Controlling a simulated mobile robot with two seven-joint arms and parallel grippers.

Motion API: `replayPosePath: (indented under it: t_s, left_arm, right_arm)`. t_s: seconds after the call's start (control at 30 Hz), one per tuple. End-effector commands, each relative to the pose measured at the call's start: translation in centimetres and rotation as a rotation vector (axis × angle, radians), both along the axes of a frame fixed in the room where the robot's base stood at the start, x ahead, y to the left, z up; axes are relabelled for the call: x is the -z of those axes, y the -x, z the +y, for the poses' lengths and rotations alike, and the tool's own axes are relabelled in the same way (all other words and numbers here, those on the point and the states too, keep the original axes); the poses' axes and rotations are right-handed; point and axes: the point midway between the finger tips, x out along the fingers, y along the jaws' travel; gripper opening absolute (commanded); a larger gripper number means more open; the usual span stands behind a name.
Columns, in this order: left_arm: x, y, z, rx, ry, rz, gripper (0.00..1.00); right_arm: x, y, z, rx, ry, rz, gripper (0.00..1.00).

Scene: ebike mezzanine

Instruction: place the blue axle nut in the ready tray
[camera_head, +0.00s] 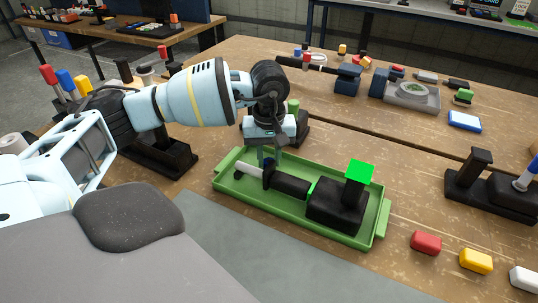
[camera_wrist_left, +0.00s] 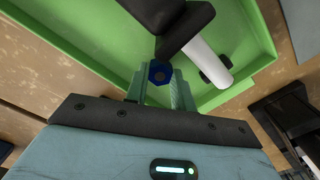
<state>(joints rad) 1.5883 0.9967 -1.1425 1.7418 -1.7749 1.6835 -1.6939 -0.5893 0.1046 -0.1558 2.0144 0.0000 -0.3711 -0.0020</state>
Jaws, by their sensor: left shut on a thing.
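The blue axle nut (camera_wrist_left: 160,73) is a small hex nut with a dark centre, held between my left gripper's green fingertips (camera_wrist_left: 162,86) in the left wrist view. In the head view my left gripper (camera_head: 268,157) points down over the left part of the green tray (camera_head: 226,187), and the nut is mostly hidden there. The tray also fills much of the left wrist view (camera_wrist_left: 85,30). In the tray lies a black tool-like piece (camera_head: 337,208) with a bright green block and a white rod (camera_head: 249,170). The nut's height above the tray is hard to tell. My right gripper is not in view.
Red (camera_head: 426,242), yellow (camera_head: 476,261) and white blocks lie right of the tray. A black stand (camera_head: 490,190) is at the far right, and another black stand (camera_head: 165,155) is left of the tray. Small parts and a scale-like device (camera_head: 411,96) lie behind.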

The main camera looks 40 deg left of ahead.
Motion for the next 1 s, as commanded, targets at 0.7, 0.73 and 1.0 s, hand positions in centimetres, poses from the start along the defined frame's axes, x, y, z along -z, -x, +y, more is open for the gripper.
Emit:
replayPosePath:
  t_s: [0.7, 0.73, 1.0]
  left_arm:
    - [0.2, 0.0, 0.0, 0.0, 0.0, -0.001, 0.47]
    - [0.2, 0.0, 0.0, 0.0, 0.0, -0.001, 0.47]
    - [-2.1, -0.1, 0.0, 0.0, 0.001, -0.006, 0.47]
  right_arm:
    - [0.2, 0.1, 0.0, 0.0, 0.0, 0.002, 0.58]
    - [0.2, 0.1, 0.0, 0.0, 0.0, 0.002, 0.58]
    - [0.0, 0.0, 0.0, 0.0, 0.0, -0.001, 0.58]
